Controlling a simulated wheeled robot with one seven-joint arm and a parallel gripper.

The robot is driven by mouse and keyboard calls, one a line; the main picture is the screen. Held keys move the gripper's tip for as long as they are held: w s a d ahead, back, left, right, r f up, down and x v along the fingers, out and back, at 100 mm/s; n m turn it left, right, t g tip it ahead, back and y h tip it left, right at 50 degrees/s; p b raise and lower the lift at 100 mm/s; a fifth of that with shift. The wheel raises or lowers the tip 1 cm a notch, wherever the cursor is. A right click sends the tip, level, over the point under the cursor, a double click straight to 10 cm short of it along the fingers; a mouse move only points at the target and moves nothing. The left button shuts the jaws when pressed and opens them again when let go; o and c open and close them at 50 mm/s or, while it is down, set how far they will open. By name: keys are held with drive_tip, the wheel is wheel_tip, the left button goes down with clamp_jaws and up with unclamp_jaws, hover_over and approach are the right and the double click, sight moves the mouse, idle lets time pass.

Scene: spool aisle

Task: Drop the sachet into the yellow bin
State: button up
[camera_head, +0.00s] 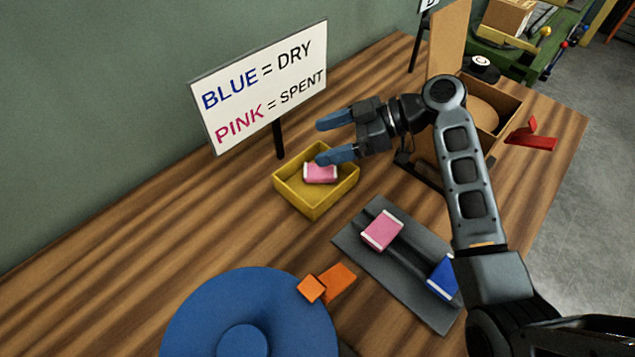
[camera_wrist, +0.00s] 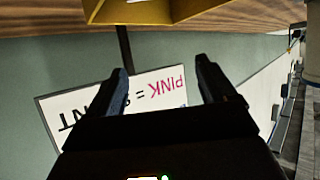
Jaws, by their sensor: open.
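The yellow bin (camera_head: 316,204) stands on the wooden table below the sign. A pink sachet (camera_head: 320,174) with white ends lies inside it. A second pink sachet (camera_head: 382,230) and a blue sachet (camera_head: 443,277) lie on a dark grey mat (camera_head: 398,279) to the right of the bin; my arm partly covers the blue one. My gripper (camera_head: 326,139) has blue fingertips and is open and empty, above the bin's back right side. In the wrist view the fingers (camera_wrist: 164,80) are spread with nothing between them, and part of the yellow bin (camera_wrist: 150,12) shows at the top edge.
A white sign (camera_head: 262,88) reading "BLUE = DRY, PINK = SPENT" stands on a post behind the bin, close to my gripper. A large blue spool (camera_head: 200,315) and an orange block (camera_head: 311,289) are in front. An open wooden box (camera_head: 510,110) stands at right.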

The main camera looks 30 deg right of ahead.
drive_tip(key=b+v, duration=0.1)
drive_tip(key=v, duration=0.6)
drive_tip(key=shift+d+b, duration=0.2)
drive_tip(key=shift+b, duration=0.1)
drive_tip(key=shift+s+r, duration=0.1)
drive_tip(key=shift+s, duration=0.05)
